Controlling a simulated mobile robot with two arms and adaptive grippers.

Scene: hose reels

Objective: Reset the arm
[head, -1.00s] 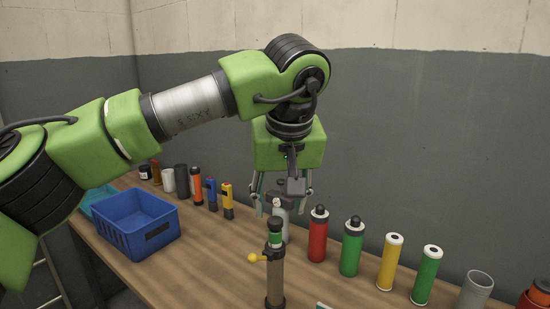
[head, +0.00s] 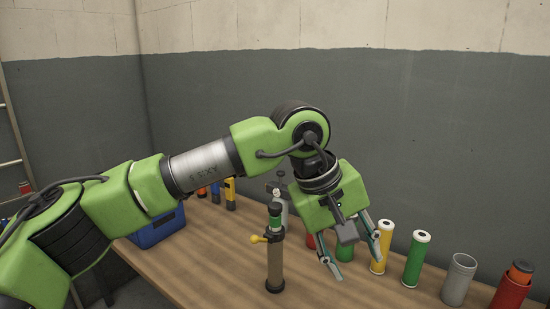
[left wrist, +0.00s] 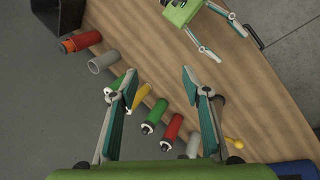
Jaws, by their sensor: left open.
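My left arm reaches in from the left in the head view. Its green gripper (head: 350,262) is tilted, with its fingers pointing down and to the right. The fingers are spread and nothing is between them. They hang in front of the red cylinder (head: 311,240) and a green cylinder, hiding parts of both. In the left wrist view the two fingers (left wrist: 160,72) also stand apart. My right gripper (left wrist: 232,47) shows at the top of the left wrist view, its fingers apart and empty over the wooden table. It is not in the head view.
A dark post with a yellow knob (head: 275,255) stands on the table (head: 215,265), left of my left gripper. A yellow cylinder (head: 381,250), another green cylinder (head: 416,258) and a grey cup (head: 458,280) stand to the right. A blue bin (head: 158,232) is partly behind my arm.

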